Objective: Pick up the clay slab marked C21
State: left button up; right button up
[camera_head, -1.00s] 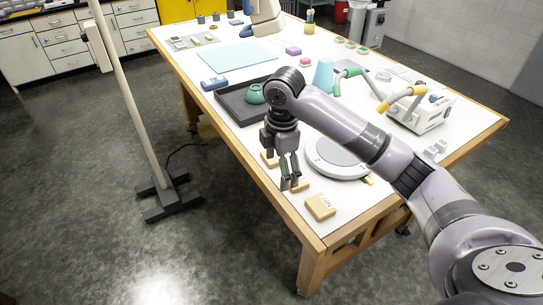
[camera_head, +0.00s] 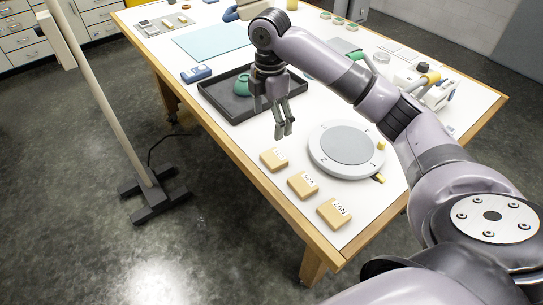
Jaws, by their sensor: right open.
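Three tan clay slabs lie in a slanting row near the table's front left edge: a far slab (camera_head: 273,159), a middle slab (camera_head: 302,186) and a near slab (camera_head: 333,213). Each has a small white label on top. The near label looks like N07; the other two are too small to read surely, so I cannot tell for certain which is C21. My right gripper (camera_head: 284,130) points down, open and empty, above and just beyond the far slab, apart from it. My left gripper is not in view.
A round grey turntable (camera_head: 318,157) stands right of the slabs. A black tray (camera_head: 222,101) with a green pot (camera_head: 242,86) lies behind my right gripper. A blue mat (camera_head: 205,42) lies farther back. A stand (camera_head: 100,110) is on the floor at left.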

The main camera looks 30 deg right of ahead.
jog(key=p, duration=0.1)
send_over(272, 158)
notch_tip(272, 158, down, 6)
jog(key=shift+a+r, duration=0.15)
jog(key=shift+r, duration=0.1)
notch_tip(272, 158, down, 3)
jog(key=shift+w+f+p, duration=0.1)
jog(key=shift+f+p, duration=0.05)
jog(key=shift+p, duration=0.5)
notch_tip(272, 158, down, 4)
jog(key=shift+f+p, duration=0.2)
jog(key=shift+p, duration=0.85)
jog(key=shift+f, duration=0.25)
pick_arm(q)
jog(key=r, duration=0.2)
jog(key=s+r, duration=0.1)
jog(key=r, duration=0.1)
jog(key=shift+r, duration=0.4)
pick_arm(e)
jog(key=shift+c, duration=0.4)
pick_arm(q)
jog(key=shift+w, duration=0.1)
pick_arm(e)
jog(key=c, duration=1.3)
